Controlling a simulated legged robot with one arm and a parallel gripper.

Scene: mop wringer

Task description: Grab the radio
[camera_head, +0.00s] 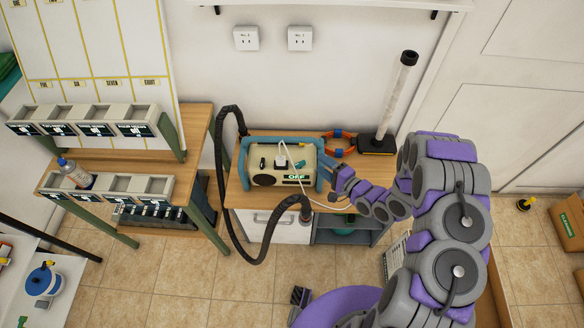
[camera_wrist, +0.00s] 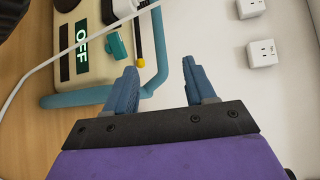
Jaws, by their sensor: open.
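The radio (camera_head: 268,166) is a cream box with a blue tubular frame, standing on a wooden-topped cabinet against the wall. Its front carries a dark speaker and a lit "OFF" label. In the wrist view the radio (camera_wrist: 95,62) fills the upper left, with its blue frame bar (camera_wrist: 152,75) beside my fingers. My gripper (camera_head: 340,182) is at the radio's right side, close to the frame. In the wrist view my gripper (camera_wrist: 165,82) is open, with its two blue fingers apart. The frame bar's end is near the left finger; I cannot tell if they touch.
A thick black hose (camera_head: 262,245) loops around the cabinet's left and front. A white cable runs over the radio. An orange ring-shaped object (camera_head: 340,143) and a clear tube on a black base (camera_head: 378,145) stand behind my gripper. A shelf rack (camera_head: 120,185) is on the left.

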